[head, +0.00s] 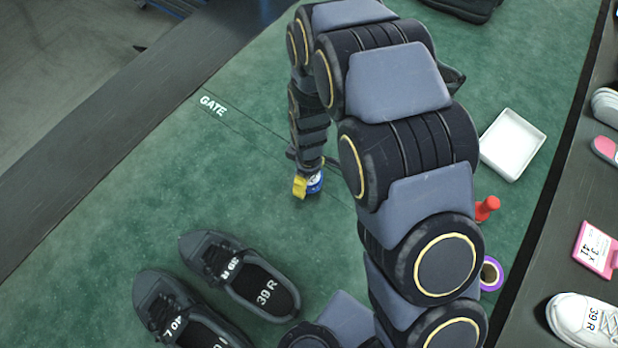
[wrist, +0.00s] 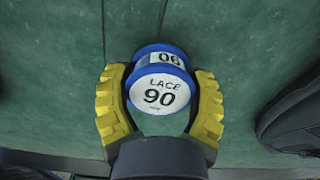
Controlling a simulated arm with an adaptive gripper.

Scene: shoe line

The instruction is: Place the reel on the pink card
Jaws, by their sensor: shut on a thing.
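The reel (wrist: 158,82) has blue rims and a white label reading "LACE 90". It sits between the two yellow fingers of my gripper (wrist: 160,108), which is shut on it. In the head view the reel (head: 316,183) shows beside the yellow fingertips of my gripper (head: 305,185), over the green mat near the GATE line. I cannot tell whether it touches the mat. The pink card (head: 590,262), with a white label, lies on the dark strip at the right, well away from my gripper.
Two dark shoes (head: 238,270) stand on the green mat (head: 110,215) at lower left. A white tray (head: 512,145), a red peg-like object (head: 486,208) and a purple ring (head: 498,276) are right of my arm. A white shoe (head: 575,318) stands near the card.

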